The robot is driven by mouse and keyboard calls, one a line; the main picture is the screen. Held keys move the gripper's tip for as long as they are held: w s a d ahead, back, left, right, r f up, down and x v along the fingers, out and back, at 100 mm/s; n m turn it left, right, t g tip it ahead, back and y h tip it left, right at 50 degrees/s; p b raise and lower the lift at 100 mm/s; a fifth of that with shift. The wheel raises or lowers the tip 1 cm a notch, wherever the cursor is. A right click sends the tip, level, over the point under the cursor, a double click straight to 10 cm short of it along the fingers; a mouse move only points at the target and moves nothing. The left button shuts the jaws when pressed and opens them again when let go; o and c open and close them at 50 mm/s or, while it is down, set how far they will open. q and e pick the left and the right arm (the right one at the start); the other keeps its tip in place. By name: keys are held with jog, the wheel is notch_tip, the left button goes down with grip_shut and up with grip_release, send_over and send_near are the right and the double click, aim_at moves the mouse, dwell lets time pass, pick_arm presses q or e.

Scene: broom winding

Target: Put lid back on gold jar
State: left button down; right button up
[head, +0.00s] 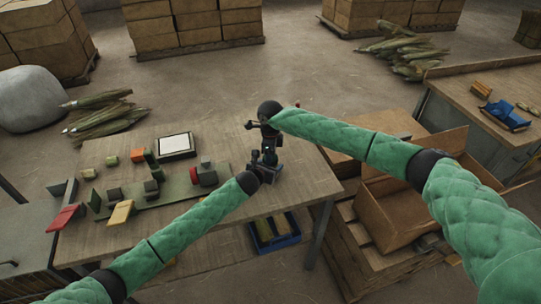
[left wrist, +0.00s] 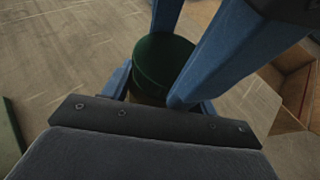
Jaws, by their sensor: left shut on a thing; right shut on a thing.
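My left gripper (head: 268,167) is over the right end of the workbench, shut on the gold jar (left wrist: 147,100). Only a small strip of the jar shows in the left wrist view. The dark green lid (left wrist: 163,62) shows there directly above the gold, between two long blue fingers of my right gripper (head: 268,148). The right gripper is shut on the lid and comes in from above, close to the left one. I cannot tell whether lid and jar touch. In the head view both are too small and covered to make out.
A blue crate (head: 275,232) is below the front edge. Cardboard boxes (head: 395,215) stand at the right.

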jog(key=shift+r, duration=0.1)
jog(key=o, duration=1.1)
jog(key=shift+s+a, duration=0.1)
jog(key=shift+r, duration=2.2)
jog(key=shift+c, duration=0.5)
